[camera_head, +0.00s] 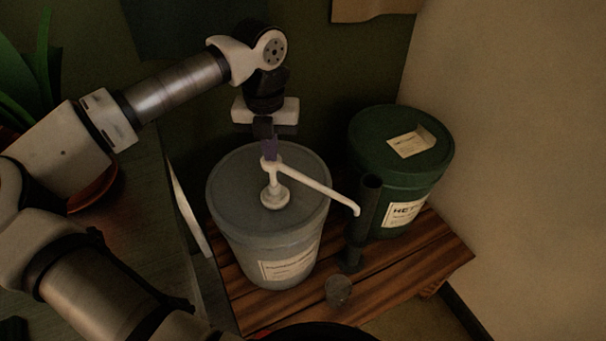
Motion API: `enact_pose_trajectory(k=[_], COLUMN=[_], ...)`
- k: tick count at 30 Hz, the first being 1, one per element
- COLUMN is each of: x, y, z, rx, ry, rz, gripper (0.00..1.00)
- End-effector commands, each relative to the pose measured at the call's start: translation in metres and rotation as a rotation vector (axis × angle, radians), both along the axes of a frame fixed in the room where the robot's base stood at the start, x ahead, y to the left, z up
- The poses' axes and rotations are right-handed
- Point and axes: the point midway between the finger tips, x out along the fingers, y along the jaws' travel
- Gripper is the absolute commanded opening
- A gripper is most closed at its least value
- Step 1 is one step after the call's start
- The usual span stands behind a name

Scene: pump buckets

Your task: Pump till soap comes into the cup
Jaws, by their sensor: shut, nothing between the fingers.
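A grey bucket (225,205) with a paper label stands on the wooden stand. A white pump (274,192) rises from its lid, with a long spout (322,188) reaching to the right and bending down at its tip. My gripper (270,153) points straight down with its fingers shut, right at the top of the pump head. I cannot tell whether it touches the pump head. A small clear cup (338,291) stands on the stand, in front of the bucket and below the spout tip in the picture. I cannot make out any soap in it.
A green bucket (400,180) with labels stands behind to the right. A dark upright tube (368,205) stands beside the spout tip. The wooden stand (425,262) has free room at the right. A potted plant (95,190) is at the left, partly behind my arm.

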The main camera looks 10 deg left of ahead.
Motion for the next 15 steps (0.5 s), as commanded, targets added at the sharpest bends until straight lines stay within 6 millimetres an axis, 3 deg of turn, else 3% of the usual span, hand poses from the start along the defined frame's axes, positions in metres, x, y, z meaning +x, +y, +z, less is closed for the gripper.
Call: enact_pose_trajectory(k=[15], x=[-0.001], y=[0.000], z=[-0.025], rx=[0.000], ry=[0.004], rz=[0.000], gripper=[0.00])
